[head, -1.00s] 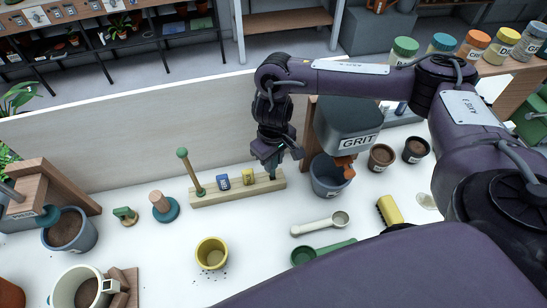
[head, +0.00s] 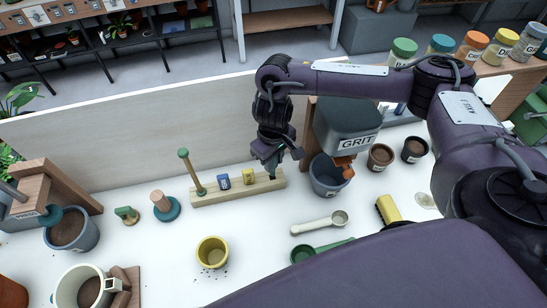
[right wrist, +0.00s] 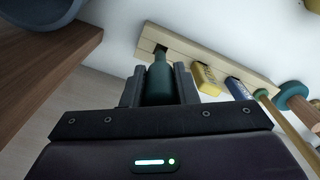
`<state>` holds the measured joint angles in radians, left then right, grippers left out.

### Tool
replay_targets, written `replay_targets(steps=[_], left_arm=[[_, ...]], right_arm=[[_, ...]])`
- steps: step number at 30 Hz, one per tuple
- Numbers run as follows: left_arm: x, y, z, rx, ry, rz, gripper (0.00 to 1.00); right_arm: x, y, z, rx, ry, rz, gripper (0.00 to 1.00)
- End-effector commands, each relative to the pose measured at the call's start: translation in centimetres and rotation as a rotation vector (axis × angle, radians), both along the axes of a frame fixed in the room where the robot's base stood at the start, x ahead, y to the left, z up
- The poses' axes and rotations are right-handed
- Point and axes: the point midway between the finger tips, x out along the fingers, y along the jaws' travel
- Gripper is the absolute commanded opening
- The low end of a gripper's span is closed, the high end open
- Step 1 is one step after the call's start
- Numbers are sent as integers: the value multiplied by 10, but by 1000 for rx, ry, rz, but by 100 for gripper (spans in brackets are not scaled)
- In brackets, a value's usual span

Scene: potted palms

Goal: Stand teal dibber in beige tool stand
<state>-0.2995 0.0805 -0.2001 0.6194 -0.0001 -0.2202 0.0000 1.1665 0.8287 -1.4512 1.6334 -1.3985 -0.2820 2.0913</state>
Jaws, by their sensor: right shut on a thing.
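The beige tool stand (head: 225,197) is a long narrow block lying on the white table near the low back wall. A tall green-knobbed stick stands in its left end, with a blue block and a yellow block beside it. My right gripper (head: 275,162) is above the stand's right end, shut on the teal dibber (right wrist: 160,82). In the right wrist view the dibber sits between the two fingers, its narrow end at a dark square hole in the stand (right wrist: 205,55). I cannot tell how deep the tip is. My left gripper is out of view.
Right of the stand is a blue-grey pot (head: 325,180) under the GRIT hopper (head: 350,125). A yellow pot (head: 212,252), a cream scoop (head: 318,223) and a green scoop (head: 318,250) lie in front.

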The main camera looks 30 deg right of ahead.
Motion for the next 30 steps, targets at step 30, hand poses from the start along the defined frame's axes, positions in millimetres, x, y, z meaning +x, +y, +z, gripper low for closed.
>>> replay_targets(steps=[30], left_arm=[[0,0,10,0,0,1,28]], right_arm=[[0,0,0,0,1,0,1]])
